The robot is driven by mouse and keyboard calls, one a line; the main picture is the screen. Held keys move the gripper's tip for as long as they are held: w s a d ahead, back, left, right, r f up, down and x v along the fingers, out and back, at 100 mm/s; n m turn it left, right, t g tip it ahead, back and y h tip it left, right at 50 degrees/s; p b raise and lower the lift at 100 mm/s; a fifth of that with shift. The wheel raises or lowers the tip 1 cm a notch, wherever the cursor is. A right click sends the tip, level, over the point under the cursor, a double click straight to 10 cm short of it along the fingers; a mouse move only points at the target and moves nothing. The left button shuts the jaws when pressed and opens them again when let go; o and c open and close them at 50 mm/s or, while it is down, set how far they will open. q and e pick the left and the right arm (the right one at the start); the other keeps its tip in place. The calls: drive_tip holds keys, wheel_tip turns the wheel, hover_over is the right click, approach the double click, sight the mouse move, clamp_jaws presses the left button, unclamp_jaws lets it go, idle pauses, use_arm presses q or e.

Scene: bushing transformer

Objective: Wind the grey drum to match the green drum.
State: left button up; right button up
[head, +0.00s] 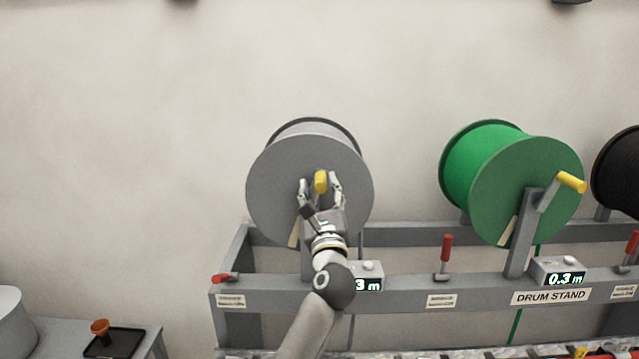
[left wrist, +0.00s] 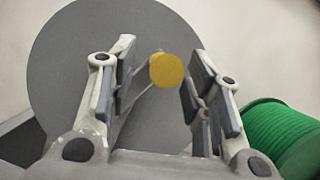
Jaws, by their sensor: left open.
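The grey drum (head: 270,185) stands at the left of the drum stand, with a yellow crank handle (head: 321,181) in front of its face. My left gripper (head: 321,184) is open, with its fingers on either side of this handle. In the left wrist view the yellow handle (left wrist: 166,70) shows end-on between the open fingers, with gaps beside it. The green drum (head: 525,190) stands to the right, its yellow handle (head: 572,182) pointing up and right. Its counter (head: 565,279) reads 0.3 m. The grey drum's counter (head: 368,284) is partly hidden by my arm; only "3 m" shows. My right gripper is out of view.
The stand's grey frame (head: 400,290) runs below the drums. Red levers stand along it: one lies flat at the left (head: 224,278), one is upright (head: 447,252). A black drum (head: 618,170) is at the right edge. A black tray (head: 115,343) lies at lower left.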

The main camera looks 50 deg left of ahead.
use_arm(q)
drive_tip(key=v, duration=0.8)
drive_tip(key=shift+s+d, duration=0.2)
drive_tip(key=shift+d, duration=0.05)
